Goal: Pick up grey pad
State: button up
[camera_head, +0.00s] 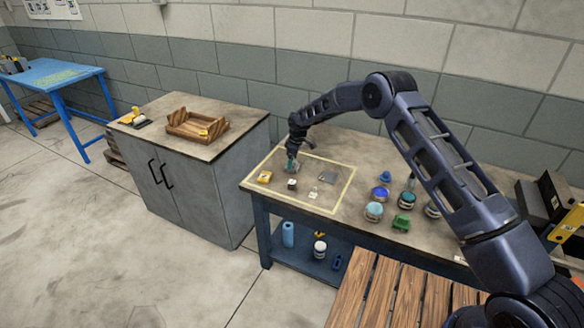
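A flat grey piece that looks like the grey pad (328,177) lies on the workbench (340,143), inside the yellow outlined area. My gripper (292,167) points down over the left part of the same area, to the left of the grey pad and apart from it. Something greyish-teal shows at its fingertips, too small to make out. Whether the fingers are open or shut on it does not show.
A yellow item (265,177), a small dark item (292,184) and a white item (313,194) lie near my gripper. Several blue, green and pale containers stand right of the outline, including a green one (401,222). A wooden tray (190,126) sits on the grey cabinet.

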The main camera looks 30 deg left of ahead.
jog(key=f, duration=0.2)
jog(key=shift+a+f, duration=0.2)
jog(key=shift+f, duration=0.1)
jog(key=c, duration=1.1)
jog(key=shift+o, duration=0.2)
jog(key=shift+r, duration=0.1)
